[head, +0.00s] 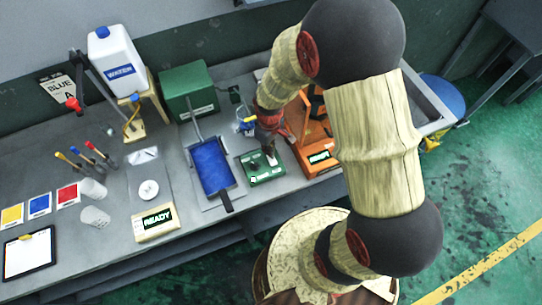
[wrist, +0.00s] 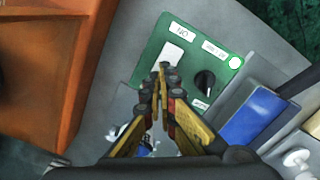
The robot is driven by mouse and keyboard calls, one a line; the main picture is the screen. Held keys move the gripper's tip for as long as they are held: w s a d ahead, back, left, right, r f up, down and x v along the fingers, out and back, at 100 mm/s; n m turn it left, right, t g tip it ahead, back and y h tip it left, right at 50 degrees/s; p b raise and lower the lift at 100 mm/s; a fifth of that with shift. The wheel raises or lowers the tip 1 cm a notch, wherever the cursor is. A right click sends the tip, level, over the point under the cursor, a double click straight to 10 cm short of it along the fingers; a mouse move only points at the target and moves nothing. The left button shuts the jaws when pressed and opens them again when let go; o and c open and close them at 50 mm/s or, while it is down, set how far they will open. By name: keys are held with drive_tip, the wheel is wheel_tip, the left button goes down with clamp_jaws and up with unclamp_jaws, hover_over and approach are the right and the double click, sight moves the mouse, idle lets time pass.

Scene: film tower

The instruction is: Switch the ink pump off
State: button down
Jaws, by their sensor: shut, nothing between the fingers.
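A small green control box (head: 264,176) lies on the bench; it also fills the middle of the wrist view (wrist: 150,66). It carries a pale rocker switch (wrist: 174,54), a label reading ON upside down (wrist: 180,33), a black knob (wrist: 205,80) and a round pale-green lamp (wrist: 236,62). Another label is too small to read surely. My gripper (wrist: 164,68) is shut and empty, its fingertips over the near end of the rocker; it shows above the box in the head view (head: 271,158). I cannot tell whether the tips touch, and they hide part of the switch.
An orange machine (head: 308,135) stands close on the right of the box, and a blue tray (head: 211,165) on its left. A larger green box (head: 188,90) and a water jug (head: 117,62) stand behind. A READY sign (head: 155,221) is at the front edge.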

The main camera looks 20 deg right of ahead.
drive_tip(key=shift+r+p, duration=2.15)
drive_tip(key=shift+r, duration=1)
drive_tip(key=shift+s, duration=0.1)
drive_tip(key=s+m+g, duration=0.1)
drive_tip(key=s, duration=0.2)
drive_tip(key=shift+s+m, duration=0.25)
drive_tip(key=shift+m, duration=0.15)
wheel_tip(320, 180, up, 2)
drive_tip(key=s+r+m, duration=0.1)
drive_tip(key=s, duration=0.1)
wheel_tip(320, 180, up, 10)
drive_tip(key=m+t+b, duration=0.2)
drive_tip(key=m+b, duration=0.1)
drive_tip(key=b, duration=0.2)
hover_over(274, 163)
drive_tip(key=s, duration=0.6)
drive_tip(key=s+r+t+b, duration=0.4)
drive_tip(key=r+b, duration=0.1)
drive_tip(key=r, duration=0.3)
drive_tip(key=shift+s+r+t, duration=0.15)
drive_tip(key=shift+r+t, duration=0.15)
